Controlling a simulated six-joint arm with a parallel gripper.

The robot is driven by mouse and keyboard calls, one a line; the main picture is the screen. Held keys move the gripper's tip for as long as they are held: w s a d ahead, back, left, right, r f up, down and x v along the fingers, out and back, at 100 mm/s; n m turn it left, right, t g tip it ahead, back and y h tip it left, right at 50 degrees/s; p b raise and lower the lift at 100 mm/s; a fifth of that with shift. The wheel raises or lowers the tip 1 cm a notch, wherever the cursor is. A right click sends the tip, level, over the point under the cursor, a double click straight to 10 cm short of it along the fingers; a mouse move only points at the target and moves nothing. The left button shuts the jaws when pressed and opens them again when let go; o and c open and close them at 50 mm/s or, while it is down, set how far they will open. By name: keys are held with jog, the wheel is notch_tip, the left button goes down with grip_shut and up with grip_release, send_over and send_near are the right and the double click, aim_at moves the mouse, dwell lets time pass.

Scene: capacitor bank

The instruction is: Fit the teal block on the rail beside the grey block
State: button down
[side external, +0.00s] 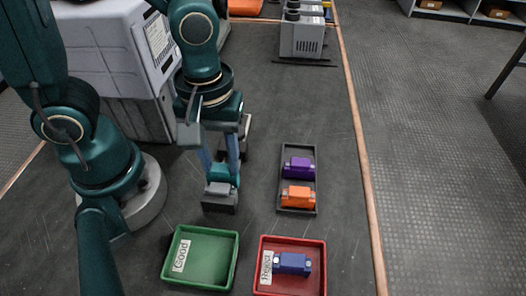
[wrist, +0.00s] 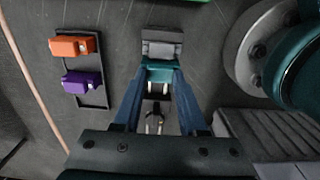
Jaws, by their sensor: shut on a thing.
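My gripper (side external: 222,168) points down with its two blue fingers shut on the teal block (side external: 224,177). In the wrist view the teal block (wrist: 158,73) lies between the fingertips (wrist: 159,80). The grey block (side external: 219,189) is right beside it, on the side toward the green tray; the wrist view shows the grey block (wrist: 161,50) just beyond the teal one. The dark rail piece (side external: 220,206) shows at the grey block's near end. The fingers hide part of the teal block and the rail, and I cannot tell whether the teal block is seated.
A dark tray (side external: 298,179) to the right holds a purple block (side external: 299,167) and an orange block (side external: 298,196). A green tray (side external: 232,262) labelled Good is empty. A red tray (side external: 323,270) holds a blue block (side external: 292,263). Grey units (side external: 301,36) stand at the back.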

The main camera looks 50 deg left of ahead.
jog(key=shift+f, duration=1)
dwell(1.3)
jog(key=shift+c, duration=1.9)
grip_release()
jog(key=shift+r, duration=0.1)
jog(key=shift+r, duration=3.9)
jog(key=shift+w+a+r, duration=0.15)
jog(key=shift+a+r, duration=0.05)
jog(key=shift+r, duration=0.05)
jog(key=a+r+m+t, duration=0.3)
jog(key=a+m+t, duration=0.2)
jog(key=m, duration=0.4)
jog(key=shift+w+r+t, duration=0.15)
jog(key=shift+r+t, duration=0.05)
jog(key=shift+t, duration=0.1)
